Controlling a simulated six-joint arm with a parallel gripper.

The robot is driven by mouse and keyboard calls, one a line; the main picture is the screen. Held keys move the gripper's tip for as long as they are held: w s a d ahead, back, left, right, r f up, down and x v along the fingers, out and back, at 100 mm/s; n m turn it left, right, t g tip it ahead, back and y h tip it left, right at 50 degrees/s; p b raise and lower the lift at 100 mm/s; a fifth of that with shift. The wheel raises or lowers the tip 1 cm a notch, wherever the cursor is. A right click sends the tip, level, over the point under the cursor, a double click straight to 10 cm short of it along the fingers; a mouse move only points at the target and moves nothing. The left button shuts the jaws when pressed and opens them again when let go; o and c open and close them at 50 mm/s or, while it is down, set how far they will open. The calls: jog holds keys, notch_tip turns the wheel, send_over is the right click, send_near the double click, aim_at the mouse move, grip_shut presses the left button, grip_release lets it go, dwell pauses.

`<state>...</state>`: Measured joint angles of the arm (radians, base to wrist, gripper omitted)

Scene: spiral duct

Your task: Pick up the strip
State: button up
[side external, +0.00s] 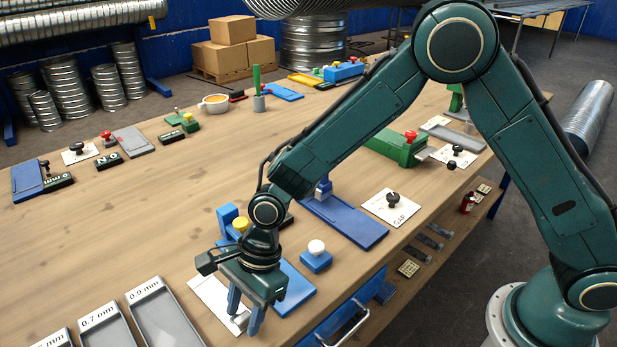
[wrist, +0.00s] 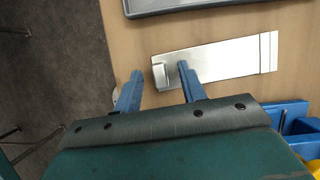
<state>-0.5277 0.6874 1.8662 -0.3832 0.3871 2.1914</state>
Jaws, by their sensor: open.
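A flat silvery metal strip (wrist: 230,60) lies on the wooden table in the wrist view, with a small raised or bent piece at its left end and a line across its right end. It also shows as a pale plate in the side view (side external: 207,291), partly hidden by my gripper. My gripper (wrist: 159,71) has its two blue fingers apart and empty. In the wrist view the right finger overlaps the strip near its left end, and the left finger is beyond that end. In the side view my gripper (side external: 243,320) points down over the strip's near end; contact cannot be told.
Grey trays, one marked 0.7 mm (side external: 110,328), stand left of the strip. A blue fixture (side external: 297,290) and a blue block with a white knob (side external: 316,258) are close on the right. The table's left middle is clear.

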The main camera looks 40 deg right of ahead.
grip_shut()
jog(key=shift+r, duration=0.15)
dwell(0.4)
notch_tip(320, 180, up, 20)
dwell(0.6)
dwell(0.6)
notch_tip(320, 180, up, 7)
dwell(1.1)
jog(key=shift+f, duration=0.2)
